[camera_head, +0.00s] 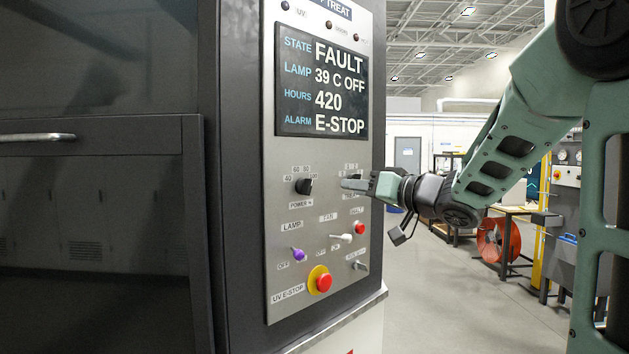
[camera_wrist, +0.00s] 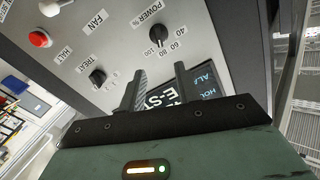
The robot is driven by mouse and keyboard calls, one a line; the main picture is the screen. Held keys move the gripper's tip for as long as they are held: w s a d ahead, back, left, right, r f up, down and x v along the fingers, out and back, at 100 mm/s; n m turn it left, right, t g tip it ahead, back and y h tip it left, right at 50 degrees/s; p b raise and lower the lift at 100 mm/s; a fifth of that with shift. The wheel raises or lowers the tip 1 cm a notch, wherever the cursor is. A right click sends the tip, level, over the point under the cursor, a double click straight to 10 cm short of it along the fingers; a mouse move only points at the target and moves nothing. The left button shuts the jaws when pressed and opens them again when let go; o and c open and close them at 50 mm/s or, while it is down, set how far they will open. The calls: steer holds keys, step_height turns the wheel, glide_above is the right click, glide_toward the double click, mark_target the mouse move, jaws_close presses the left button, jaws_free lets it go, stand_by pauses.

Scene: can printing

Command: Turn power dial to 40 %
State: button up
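The power dial (camera_head: 304,186) is a black knob on the grey control panel (camera_head: 283,220), with figures from 40 upward around it and a POWER % label below. It also shows near the top of the wrist view (camera_wrist: 162,36); I cannot make out its pointer setting. My gripper (camera_head: 346,185) is in front of the panel, right of the power dial and close to a second black dial (camera_head: 352,178), partly hidden. In the wrist view my gripper (camera_wrist: 160,72) has its two fingers apart with nothing between them. The power dial lies beyond the fingertips, not touched.
The display (camera_head: 321,83) reads FAULT, lamp 39 C OFF and alarm E-STOP. Below the dials are a purple lamp switch (camera_head: 298,254), a white fan switch (camera_head: 342,238), a red button (camera_head: 360,229) and a red emergency stop (camera_head: 323,282) on yellow. Open floor lies right of the machine.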

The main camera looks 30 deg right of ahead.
mark_target(312, 183)
steer(key=w+p, duration=0.1)
steer(key=w, duration=0.3)
steer(key=w+a+p, duration=0.1)
steer(key=w, duration=0.3)
steer(key=w+a+p, duration=0.1)
steer(key=w, duration=0.3)
steer(key=shift+w+a, duration=0.2)
jaws_close()
